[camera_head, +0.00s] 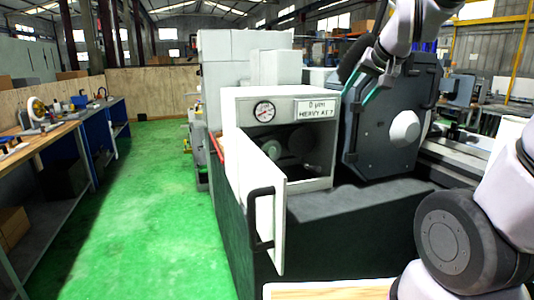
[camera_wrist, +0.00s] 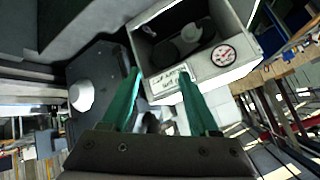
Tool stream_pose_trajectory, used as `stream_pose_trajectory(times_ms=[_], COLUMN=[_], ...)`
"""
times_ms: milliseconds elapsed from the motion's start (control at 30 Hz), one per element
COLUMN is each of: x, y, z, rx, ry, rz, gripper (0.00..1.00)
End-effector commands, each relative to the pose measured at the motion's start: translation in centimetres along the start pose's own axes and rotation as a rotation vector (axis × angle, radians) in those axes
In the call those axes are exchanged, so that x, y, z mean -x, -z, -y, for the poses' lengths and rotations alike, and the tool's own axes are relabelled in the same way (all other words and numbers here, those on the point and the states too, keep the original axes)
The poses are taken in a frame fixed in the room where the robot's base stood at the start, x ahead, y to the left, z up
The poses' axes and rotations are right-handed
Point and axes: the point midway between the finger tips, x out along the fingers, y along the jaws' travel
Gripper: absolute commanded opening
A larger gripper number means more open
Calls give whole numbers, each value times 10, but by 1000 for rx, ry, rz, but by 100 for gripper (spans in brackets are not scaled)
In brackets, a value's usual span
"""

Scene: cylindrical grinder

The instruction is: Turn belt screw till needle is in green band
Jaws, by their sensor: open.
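The round white gauge (camera_head: 264,111) is on the upper front of a white housing (camera_head: 229,105). It also shows in the wrist view (camera_wrist: 223,55); its needle and green band are too small to read. The housing's door (camera_head: 262,193) stands open with a black handle. Dark round pulleys (camera_head: 303,146) show inside the dim housing; I cannot make out the belt screw. My gripper (camera_head: 365,90) is open and empty, above and to the right of the housing. In the wrist view its green fingers (camera_wrist: 160,88) spread apart, with the sign and gauge beyond them.
A dark machine head with a white knob (camera_head: 404,128) stands right of the housing. A workbench (camera_head: 50,140) with tools lines the left; green floor (camera_head: 150,210) between is clear.

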Motion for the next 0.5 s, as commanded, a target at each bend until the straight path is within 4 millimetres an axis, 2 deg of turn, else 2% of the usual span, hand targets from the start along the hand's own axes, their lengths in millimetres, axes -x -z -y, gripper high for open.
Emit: stream_pose_trajectory(times_ms=[33,233,400,500], x=[-24,-111,-182,-223], y=[10,45,56,53], z=[6,28,45,55], rx=[9,41,86,122], ry=[4,29,52,68], rz=[-20,-165,-290,-361], gripper=[61,61,61,61])
